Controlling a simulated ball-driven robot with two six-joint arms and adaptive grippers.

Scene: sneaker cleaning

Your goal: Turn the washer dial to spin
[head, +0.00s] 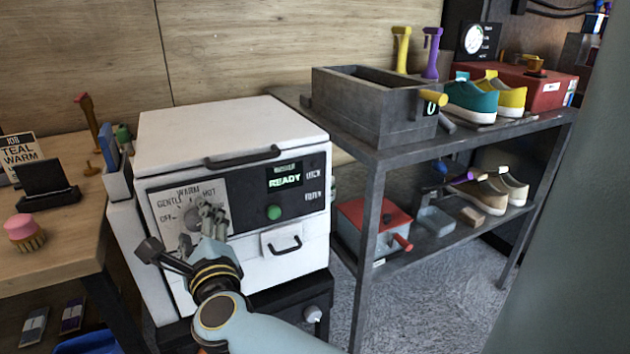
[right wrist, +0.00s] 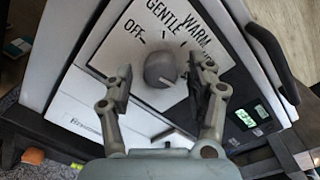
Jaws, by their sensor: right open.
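The washer (head: 230,130) is a white box with a dark front panel, and its screen (head: 285,174) reads READY. Its round grey dial (right wrist: 160,69) sits on a light plate marked OFF, GENTLE and WARM in the right wrist view. HOT also shows in the head view, where my gripper covers part of the plate. I cannot read a spin mark or tell for sure where the dial points. My right gripper (right wrist: 160,80) is open, with one finger on each side of the dial. I cannot tell whether either finger touches it. My left gripper is out of view.
A green button (head: 273,212) and a drawer handle (head: 285,246) are right of the dial. A dark handle (head: 242,158) juts out above. A grey metal shelf (head: 375,250) with shoes stands close on the right. A wooden table (head: 60,250) stands left.

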